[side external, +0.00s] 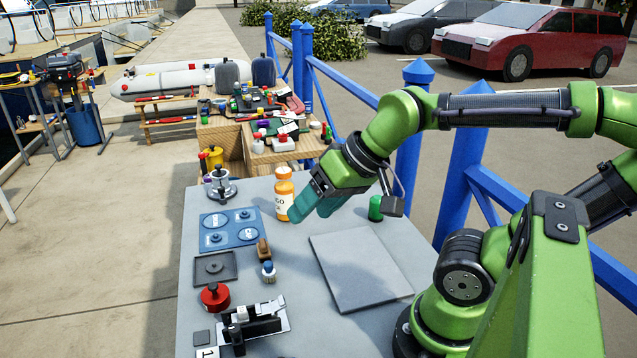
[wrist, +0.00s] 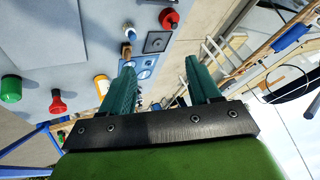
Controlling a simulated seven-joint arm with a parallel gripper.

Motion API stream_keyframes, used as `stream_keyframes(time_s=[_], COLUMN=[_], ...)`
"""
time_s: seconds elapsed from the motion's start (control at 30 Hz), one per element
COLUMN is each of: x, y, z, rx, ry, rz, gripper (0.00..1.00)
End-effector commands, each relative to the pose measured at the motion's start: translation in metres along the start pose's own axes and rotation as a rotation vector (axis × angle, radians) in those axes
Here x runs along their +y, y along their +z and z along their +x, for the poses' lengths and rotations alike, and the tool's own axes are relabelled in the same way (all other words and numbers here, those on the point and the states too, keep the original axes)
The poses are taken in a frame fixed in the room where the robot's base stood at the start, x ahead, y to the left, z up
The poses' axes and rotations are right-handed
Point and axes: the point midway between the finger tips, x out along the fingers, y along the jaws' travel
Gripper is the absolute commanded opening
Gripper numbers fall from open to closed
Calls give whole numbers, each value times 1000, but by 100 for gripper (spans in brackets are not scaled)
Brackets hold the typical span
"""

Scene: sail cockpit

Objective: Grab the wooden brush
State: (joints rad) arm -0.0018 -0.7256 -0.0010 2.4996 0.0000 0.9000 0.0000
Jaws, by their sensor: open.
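A small brown wooden piece (side external: 264,248), which looks like the wooden brush, stands on the grey table (side external: 205,265) just right of a blue plate. It also shows small in the wrist view (wrist: 126,50), beyond my fingertips and to their left. Its bristles are too small to make out. My gripper (side external: 310,209) is open and empty, above the table, behind and to the right of the wooden piece and clear of it. Its two teal fingers show spread apart in the wrist view (wrist: 160,65).
A blue-and-white item (side external: 268,271) stands close in front of the wooden piece. The orange-and-white bottle (side external: 284,195) is close by my gripper. Around are the blue plate (side external: 230,229), dark tray (side external: 215,267), red knob (side external: 215,296), green cylinder (side external: 375,208) and flat grey slab (side external: 360,269).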

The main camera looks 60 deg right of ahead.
Motion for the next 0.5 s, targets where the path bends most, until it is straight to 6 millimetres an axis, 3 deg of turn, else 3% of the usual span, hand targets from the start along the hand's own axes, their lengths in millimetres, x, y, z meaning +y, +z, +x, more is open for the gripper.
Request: stream_keyframes(time_s=[0.17, 0.5], x=[4, 28], y=[-18, -97], z=[26, 106], rx=[-108, -343], ry=[50, 261], rz=[36, 208], gripper=[62, 62])
